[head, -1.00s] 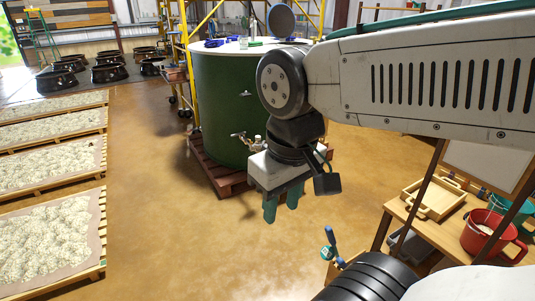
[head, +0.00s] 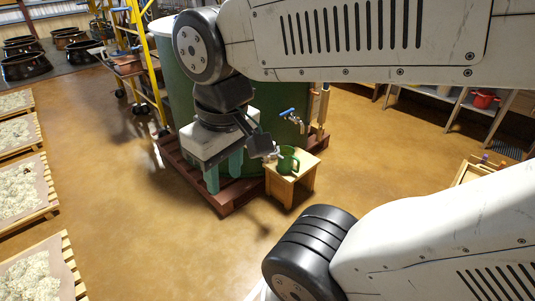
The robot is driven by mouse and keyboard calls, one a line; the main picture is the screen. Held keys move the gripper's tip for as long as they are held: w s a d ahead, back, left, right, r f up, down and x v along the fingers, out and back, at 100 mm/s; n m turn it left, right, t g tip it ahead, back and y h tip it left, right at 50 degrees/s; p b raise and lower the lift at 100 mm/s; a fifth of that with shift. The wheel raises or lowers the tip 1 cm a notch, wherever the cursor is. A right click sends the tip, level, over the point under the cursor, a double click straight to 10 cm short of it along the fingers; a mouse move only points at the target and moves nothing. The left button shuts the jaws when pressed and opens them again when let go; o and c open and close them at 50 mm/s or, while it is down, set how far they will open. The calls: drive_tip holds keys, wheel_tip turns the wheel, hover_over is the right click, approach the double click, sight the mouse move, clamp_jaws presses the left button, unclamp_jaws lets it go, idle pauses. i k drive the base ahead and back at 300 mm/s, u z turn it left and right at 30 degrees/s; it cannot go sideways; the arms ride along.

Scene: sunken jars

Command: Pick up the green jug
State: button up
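The green jug (head: 288,160) stands upright on a small wooden stool (head: 292,182), below a tap with a blue handle (head: 291,116). My gripper (head: 225,174) points down, with two teal fingers spread apart and nothing seen between them. It is to the left of the jug, in front of the large green tank (head: 174,84), and apart from the jug in the picture. Part of my gripper's mount comes close to the jug's left side in the picture. I cannot tell the depth between them.
The tank stands on a reddish wooden pallet (head: 228,205). A yellow ladder frame (head: 150,60) is at its left. Pallets of pale material (head: 18,190) line the left edge. A red pot (head: 484,99) sits on a shelf at the back right. The floor in front is clear.

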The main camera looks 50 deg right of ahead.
sight(285, 166)
drive_tip(key=i, duration=0.55)
drive_tip(key=z, duration=1.55)
drive_tip(key=i, duration=1.4)
drive_tip(key=u, duration=0.5)
